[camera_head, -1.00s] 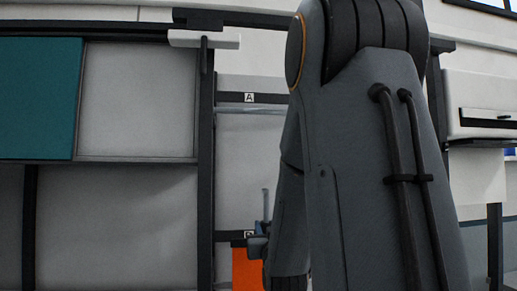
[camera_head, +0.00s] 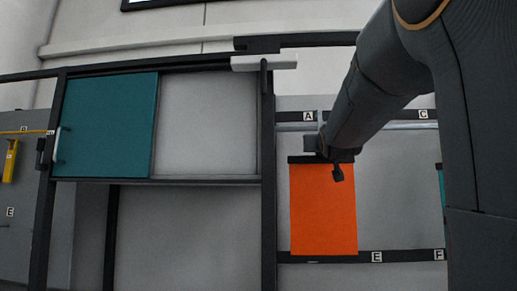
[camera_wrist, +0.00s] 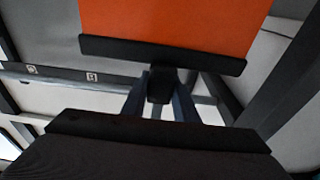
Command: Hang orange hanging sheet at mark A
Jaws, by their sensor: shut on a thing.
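The orange hanging sheet (camera_head: 323,212) hangs upright below its black top bar (camera_head: 330,159) in the head view. Mark A (camera_head: 308,116) is on a dark strip just above it, and a light metal rail (camera_head: 400,126) runs under that strip. The bar is a little below the rail; I cannot tell whether anything of it touches the rail. In the wrist view, my gripper (camera_wrist: 160,92) is shut on the black tab of the bar, with the orange sheet (camera_wrist: 165,22) beyond it. My arm partly hides the gripper in the head view.
Mark C (camera_head: 423,114) is farther right on the strip. Marks E (camera_head: 377,257) and F (camera_head: 439,255) are on a lower strip. A teal panel (camera_head: 108,125) is on the left frame. A dark post with a white block (camera_head: 264,62) stands just left of the sheet.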

